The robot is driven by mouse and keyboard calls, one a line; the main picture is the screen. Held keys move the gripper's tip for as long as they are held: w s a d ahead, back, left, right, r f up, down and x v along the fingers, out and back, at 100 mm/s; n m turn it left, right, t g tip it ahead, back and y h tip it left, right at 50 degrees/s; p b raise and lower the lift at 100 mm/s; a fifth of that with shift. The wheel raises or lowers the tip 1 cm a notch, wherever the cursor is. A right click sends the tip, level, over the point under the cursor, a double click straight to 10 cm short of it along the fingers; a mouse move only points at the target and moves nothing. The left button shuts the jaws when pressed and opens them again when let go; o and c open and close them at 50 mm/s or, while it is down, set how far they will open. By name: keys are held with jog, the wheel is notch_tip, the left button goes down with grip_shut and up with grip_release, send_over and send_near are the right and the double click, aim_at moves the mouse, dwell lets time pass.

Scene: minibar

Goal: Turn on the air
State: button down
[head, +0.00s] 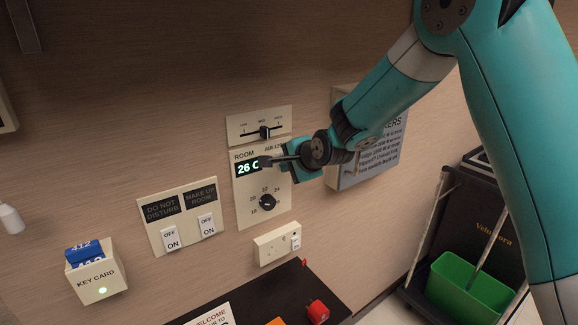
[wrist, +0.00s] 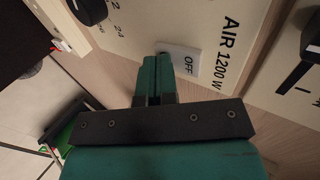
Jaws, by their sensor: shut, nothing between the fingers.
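The ROOM panel (head: 247,212) is on the wall, with a lit display (head: 247,167) reading 26 C and a round black dial (head: 268,202). "AIR 1200 W" is printed on it in the wrist view, beside a small pale switch (wrist: 186,64) whose visible part reads OFF. My gripper (head: 284,160) is shut and empty at the panel's right side, and hides the switch in the head view. In the wrist view my gripper's teal fingertips (wrist: 156,62) overlap the end of the switch away from the OFF lettering. I cannot tell whether they touch it.
A slider panel (head: 240,127) is above. Two labelled switches (head: 171,238) (head: 207,226) are at left, and a key card holder (head: 96,283) with a blue card and green light is lower left. A small outlet plate (head: 270,247) is below. A grey sign (head: 364,176) and cart (head: 487,205) are at right.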

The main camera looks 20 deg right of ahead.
jog(key=shift+w+b, duration=0.1)
jog(key=shift+b, duration=0.2)
jog(key=shift+r+p, duration=0.45)
jog(key=shift+r, duration=0.35)
jog(key=s+f+b+v, duration=0.1)
jog(key=b+v, duration=0.3)
jog(key=v, duration=0.9)
jog(key=shift+s+d+f, duration=0.15)
jog(key=shift+s+d, duration=0.1)
